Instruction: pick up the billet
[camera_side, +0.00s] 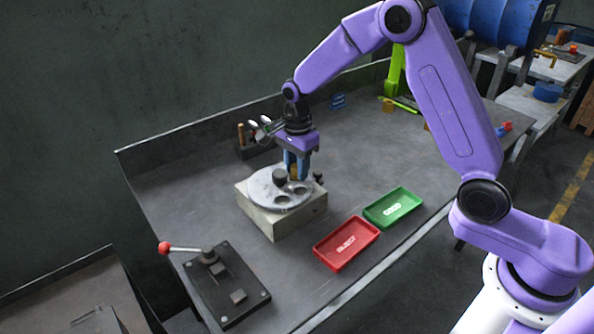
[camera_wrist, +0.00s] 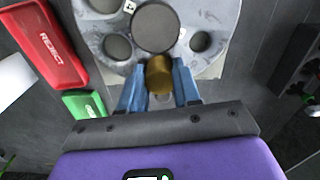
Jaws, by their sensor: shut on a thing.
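The billet is a brass-coloured cylinder (camera_wrist: 159,74) between the two blue fingers of my gripper (camera_wrist: 159,88) in the wrist view. The fingers are shut on it, one on each side. In the side view my gripper (camera_side: 297,168) points down over the far right part of a grey round plate (camera_side: 266,193), and the billet is mostly hidden by the fingers. The plate has several round holes and a dark central knob (camera_side: 280,176); it also shows in the wrist view (camera_wrist: 185,55). I cannot tell whether the billet's lower end is clear of the plate.
The plate sits on a pale block (camera_side: 283,224). A red REJECT tray (camera_side: 346,262) and a green tray (camera_side: 393,224) lie to its right. A black lever fixture (camera_side: 226,300) with a red knob stands at the front left. A tool holder (camera_side: 255,150) is behind the plate.

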